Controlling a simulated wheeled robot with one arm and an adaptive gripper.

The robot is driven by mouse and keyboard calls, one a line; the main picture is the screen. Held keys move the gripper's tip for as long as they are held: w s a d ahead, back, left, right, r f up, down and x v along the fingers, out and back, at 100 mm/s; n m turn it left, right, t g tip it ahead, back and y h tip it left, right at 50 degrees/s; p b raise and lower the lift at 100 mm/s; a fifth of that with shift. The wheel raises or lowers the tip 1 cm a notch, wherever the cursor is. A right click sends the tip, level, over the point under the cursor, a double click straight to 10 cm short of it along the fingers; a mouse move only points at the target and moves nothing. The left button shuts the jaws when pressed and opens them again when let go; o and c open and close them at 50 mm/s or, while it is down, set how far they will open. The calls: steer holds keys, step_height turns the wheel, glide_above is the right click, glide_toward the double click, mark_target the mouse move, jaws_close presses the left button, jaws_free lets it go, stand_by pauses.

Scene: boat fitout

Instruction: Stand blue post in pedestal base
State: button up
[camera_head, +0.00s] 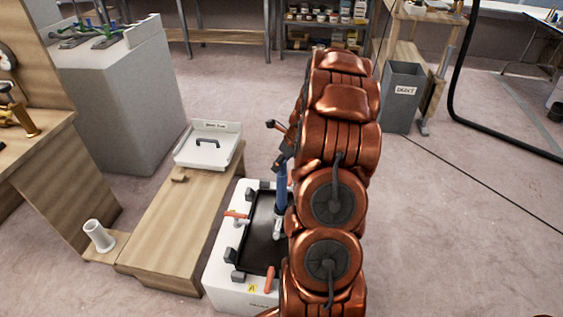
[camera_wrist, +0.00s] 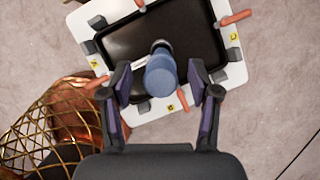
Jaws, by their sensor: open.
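The blue post (camera_head: 281,188) stands roughly upright over the black-topped white fixture, with a grey lower end. In the wrist view the post (camera_wrist: 161,74) is seen from above, its blue top between the two fingers. My gripper (camera_wrist: 158,84) is open around it, with a gap on each side. In the head view my gripper (camera_head: 283,150) is at the post's upper end, partly hidden by my arm. A white upright tube on a flange (camera_head: 99,236), which looks like the pedestal base, sits on a low wooden ledge at the left.
The white fixture (camera_head: 235,283) has orange-handled clamps around its black recess (camera_wrist: 120,45). A wooden bench (camera_head: 180,225) beside it carries a white tray (camera_head: 208,145) with a dark handle. A grey bin (camera_head: 402,95) stands at the back right. Open floor lies right.

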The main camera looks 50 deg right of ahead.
steer(key=a+v, duration=0.1)
steer(key=v, duration=1)
steer(key=shift+d+r, duration=0.3)
steer(key=shift+d, duration=0.2)
steer(key=shift+s, duration=0.1)
steer(key=s+a+r+n+g+p, duration=0.1)
steer(key=s+a+r+n+p, duration=0.1)
steer(key=a+r+n, duration=0.5)
steer(key=s+a+r+n+g+y+p, duration=0.15)
steer(key=a+n, duration=0.25)
steer(key=a, duration=0.8)
steer(key=s+a+r+n+g+p, duration=0.1)
steer(key=s+a+r+n+p, duration=0.15)
steer(key=a+n, duration=0.5)
steer(key=s+a+r+n+g+h+p, duration=0.1)
steer(key=s+a+r+n+p, duration=0.1)
steer(key=s+a+n, duration=0.4)
steer(key=s+a+r+n+g+h+p, duration=0.1)
steer(key=s+a+r+n+p, duration=0.1)
steer(key=s+a+n, duration=0.3)
steer(key=s+r+n, duration=0.1)
steer(key=s+n, duration=0.3)
steer(key=s, duration=0.4)
steer(key=shift+s+a+r+g, duration=0.25)
steer(key=shift+s+a+g, duration=0.1)
